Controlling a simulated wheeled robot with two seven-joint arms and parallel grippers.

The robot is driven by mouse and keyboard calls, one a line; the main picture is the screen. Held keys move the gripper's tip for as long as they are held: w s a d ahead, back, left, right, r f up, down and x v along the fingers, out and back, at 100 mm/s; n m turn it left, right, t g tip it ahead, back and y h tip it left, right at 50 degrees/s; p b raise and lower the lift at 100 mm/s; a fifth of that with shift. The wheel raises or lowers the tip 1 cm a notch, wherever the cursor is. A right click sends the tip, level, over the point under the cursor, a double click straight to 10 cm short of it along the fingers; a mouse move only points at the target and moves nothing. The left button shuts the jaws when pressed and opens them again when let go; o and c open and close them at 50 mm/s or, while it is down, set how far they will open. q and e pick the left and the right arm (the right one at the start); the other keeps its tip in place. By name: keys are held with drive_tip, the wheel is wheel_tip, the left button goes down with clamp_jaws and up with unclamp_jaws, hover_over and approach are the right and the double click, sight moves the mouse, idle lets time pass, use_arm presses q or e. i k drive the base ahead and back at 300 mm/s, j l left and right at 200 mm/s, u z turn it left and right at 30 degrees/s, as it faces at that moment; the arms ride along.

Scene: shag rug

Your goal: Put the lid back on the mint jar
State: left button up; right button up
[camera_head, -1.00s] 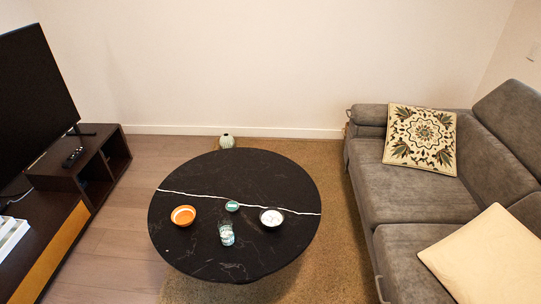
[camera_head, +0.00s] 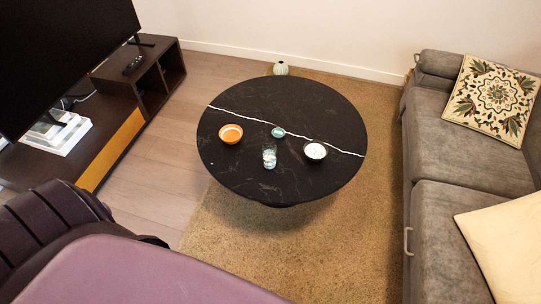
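A small clear glass jar (camera_head: 269,156) with pale contents stands upright near the middle of the round black table. It looks open at the top. A small round teal piece (camera_head: 278,132) that looks like the lid lies on the table just behind the jar, apart from it. Both are too small to make out fine detail. Neither of my grippers shows in the head view.
The black table (camera_head: 270,100) also bears an orange bowl (camera_head: 231,134) and a dark-rimmed bowl with white contents (camera_head: 315,151). A grey sofa (camera_head: 450,230) stands right, a TV cabinet (camera_head: 110,110) left. An unclear purple shape (camera_head: 150,275) fills the lower left. Rug shows before the table.

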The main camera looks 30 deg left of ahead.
sight(269, 150)
drive_tip(key=i+j+z, duration=0.15)
drive_tip(key=j+z, duration=0.15)
drive_tip(key=j, duration=0.35)
drive_tip(key=j+z, duration=0.3)
drive_tip(key=j, duration=0.35)
drive_tip(key=j+z, duration=0.3)
drive_tip(key=j, duration=0.4)
drive_tip(key=j+z, duration=0.3)
drive_tip(key=j, duration=0.4)
drive_tip(key=k+j+z, duration=0.2)
drive_tip(key=j+z, duration=0.15)
drive_tip(key=j, duration=0.3)
drive_tip(key=j+z, duration=0.2)
drive_tip(key=j, duration=0.2)
drive_tip(key=k+j+z, duration=0.15)
drive_tip(key=j, duration=0.3)
drive_tip(key=k+j+z, duration=0.2)
drive_tip(key=j, duration=0.2)
drive_tip(key=j+z, duration=0.2)
drive_tip(key=j, duration=0.2)
drive_tip(key=k+j+z, duration=0.2)
drive_tip(key=j, duration=0.15)
